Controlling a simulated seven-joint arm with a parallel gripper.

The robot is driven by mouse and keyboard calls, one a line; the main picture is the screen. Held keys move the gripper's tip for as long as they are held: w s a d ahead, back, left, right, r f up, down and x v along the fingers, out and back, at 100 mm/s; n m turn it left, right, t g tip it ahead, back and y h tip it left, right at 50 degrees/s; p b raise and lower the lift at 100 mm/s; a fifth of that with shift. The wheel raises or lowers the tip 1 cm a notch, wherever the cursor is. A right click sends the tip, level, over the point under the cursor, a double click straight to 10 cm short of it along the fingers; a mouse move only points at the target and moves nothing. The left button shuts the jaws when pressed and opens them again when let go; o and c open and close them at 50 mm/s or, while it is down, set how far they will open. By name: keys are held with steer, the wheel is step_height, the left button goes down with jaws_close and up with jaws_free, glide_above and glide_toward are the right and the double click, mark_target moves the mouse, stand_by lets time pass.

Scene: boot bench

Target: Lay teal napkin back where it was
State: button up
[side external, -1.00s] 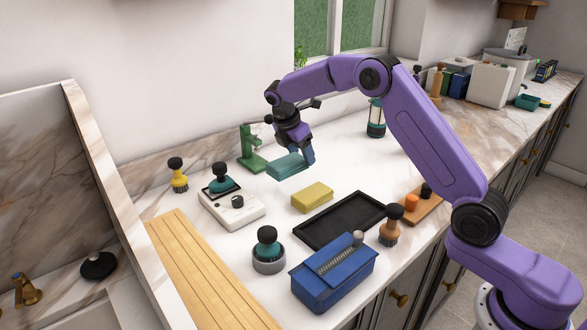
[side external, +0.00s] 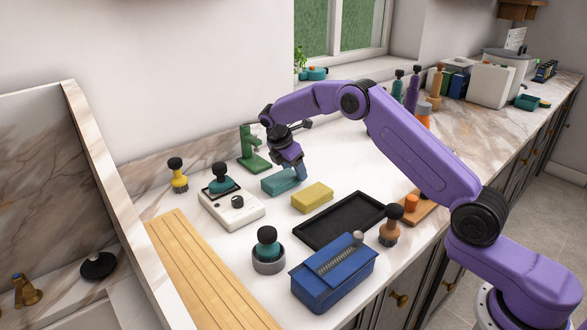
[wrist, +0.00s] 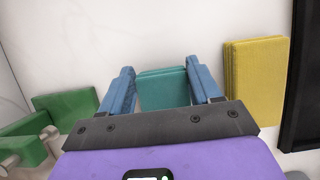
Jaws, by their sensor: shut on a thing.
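The teal napkin (side external: 280,181) is a folded, flat block. In the side view it is at the counter top, between the green stand and the yellow folded cloth; I cannot tell whether it fully touches the counter. My gripper (side external: 300,174) is lowered over it and shut on it. In the wrist view the teal napkin (wrist: 164,89) sits between the two blue fingers of my gripper (wrist: 163,88). The lower part of the napkin is hidden there by the gripper body.
The yellow folded cloth (side external: 312,198) lies close to the right. A green stand (side external: 253,150) is behind left, and a white device (side external: 231,207) with a dial is at the left. A black tray (side external: 341,221) lies in front right.

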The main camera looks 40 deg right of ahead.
steer(key=shift+f, duration=0.1)
steer(key=o, duration=1.1)
